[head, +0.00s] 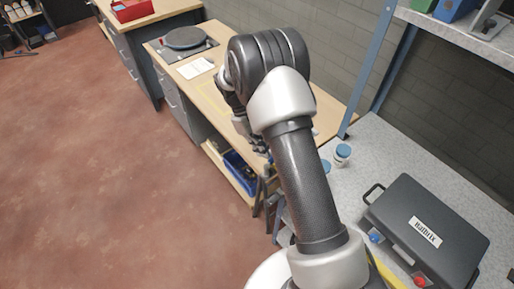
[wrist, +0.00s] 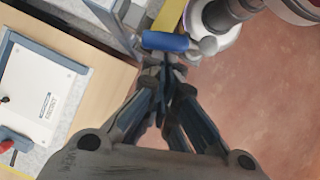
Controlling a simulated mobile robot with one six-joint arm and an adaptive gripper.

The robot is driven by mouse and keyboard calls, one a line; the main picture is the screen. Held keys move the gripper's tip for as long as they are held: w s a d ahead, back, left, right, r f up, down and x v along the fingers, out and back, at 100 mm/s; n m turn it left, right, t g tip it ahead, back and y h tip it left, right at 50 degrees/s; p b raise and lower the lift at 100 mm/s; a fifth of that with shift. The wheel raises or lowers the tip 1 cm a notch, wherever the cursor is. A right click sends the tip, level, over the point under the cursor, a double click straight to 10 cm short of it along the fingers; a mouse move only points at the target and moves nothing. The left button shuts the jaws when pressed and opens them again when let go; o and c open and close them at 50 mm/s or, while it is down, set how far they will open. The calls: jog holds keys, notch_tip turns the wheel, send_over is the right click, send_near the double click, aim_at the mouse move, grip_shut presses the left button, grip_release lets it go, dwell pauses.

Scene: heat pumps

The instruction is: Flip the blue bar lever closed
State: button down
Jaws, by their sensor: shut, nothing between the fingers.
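The blue bar lever (wrist: 165,41) shows at the top middle of the wrist view as a short, thick blue bar, lying roughly crosswise. A rounded grey piece (wrist: 208,45) shows at its right end. My gripper (wrist: 166,66) is shut and empty, with its fingertips just below the bar; whether they touch it I cannot tell. In the head view my gripper (head: 260,146) is partly hidden behind my arm, near the front edge of the wooden bench. I cannot make out the lever in the head view.
The wooden bench (head: 208,92) carries a dark round plate (head: 185,38) and a white sheet (head: 195,68). A blue bin (head: 240,172) sits below it. A dark case (head: 425,230) and a blue-lidded jar (head: 342,155) stand on the grey bench. The red floor is clear at left.

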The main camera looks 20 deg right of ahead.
jog(key=shift+s+d+m+g+y+p, duration=0.2)
jog(key=shift+d+m+y, duration=0.25)
jog(key=shift+m, duration=0.4)
jog(key=shift+s+d+m+g+y+p, duration=0.1)
jog(key=shift+d+m+g+y+p, duration=0.15)
jog(key=shift+d+m, duration=0.45)
jog(key=shift+a+m, duration=0.2)
jog(key=shift+m, duration=0.05)
